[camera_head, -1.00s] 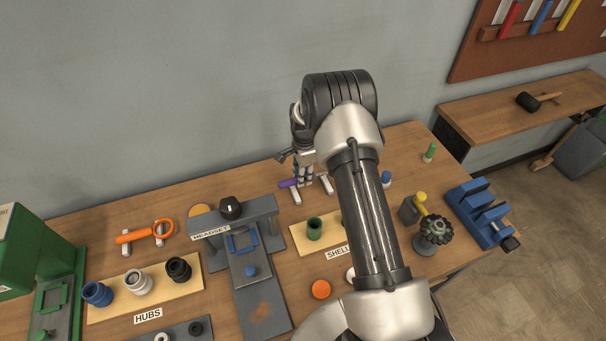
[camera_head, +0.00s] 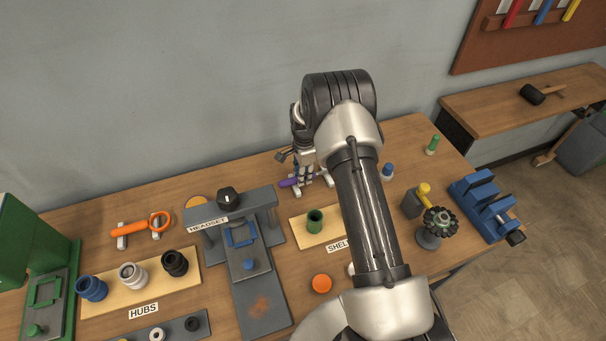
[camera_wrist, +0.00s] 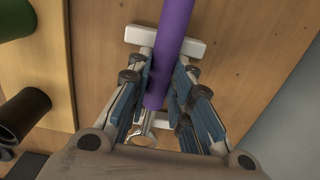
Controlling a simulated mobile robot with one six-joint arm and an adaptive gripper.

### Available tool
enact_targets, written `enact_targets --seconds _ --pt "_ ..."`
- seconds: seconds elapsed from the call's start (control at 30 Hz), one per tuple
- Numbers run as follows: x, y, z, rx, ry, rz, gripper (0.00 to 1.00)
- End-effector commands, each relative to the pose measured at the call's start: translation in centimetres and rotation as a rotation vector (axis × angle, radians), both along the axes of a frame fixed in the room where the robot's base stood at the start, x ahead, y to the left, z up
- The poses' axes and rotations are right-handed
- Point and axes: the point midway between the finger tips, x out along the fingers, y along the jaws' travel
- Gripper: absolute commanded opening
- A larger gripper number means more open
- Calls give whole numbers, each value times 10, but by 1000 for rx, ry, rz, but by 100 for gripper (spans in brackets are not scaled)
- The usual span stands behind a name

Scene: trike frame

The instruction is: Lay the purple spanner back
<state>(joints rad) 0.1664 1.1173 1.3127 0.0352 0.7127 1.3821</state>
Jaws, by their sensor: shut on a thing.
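The purple spanner (camera_wrist: 173,45) is held in my gripper (camera_wrist: 164,88), whose blue-padded fingers are shut on its handle. In the wrist view the handle runs up out of the picture, above a white rest (camera_wrist: 140,35) on the wooden bench. I cannot tell whether it touches that rest. In the head view a short purple end of the spanner (camera_head: 287,183) shows left of my gripper (camera_head: 302,179), near the wall. A second white rest (camera_head: 328,181) stands just right of it. The spanner's far part is hidden by my fingers and arm.
Left of my gripper stands the grey headset fixture (camera_head: 260,203). In front is the shell board (camera_head: 298,229) with a green cup (camera_head: 315,221). A blue-topped peg (camera_head: 387,172) stands to the right, beyond my arm. An orange tool (camera_head: 130,229) lies on white rests at far left.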

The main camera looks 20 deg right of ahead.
Motion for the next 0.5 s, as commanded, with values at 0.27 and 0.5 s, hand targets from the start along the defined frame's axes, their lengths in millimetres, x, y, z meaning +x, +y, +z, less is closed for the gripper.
enact_targets --seconds 0.27,0.5 --pt "0 0 -1 0 0 0 35" --pt "0 0 -1 0 0 0 44"
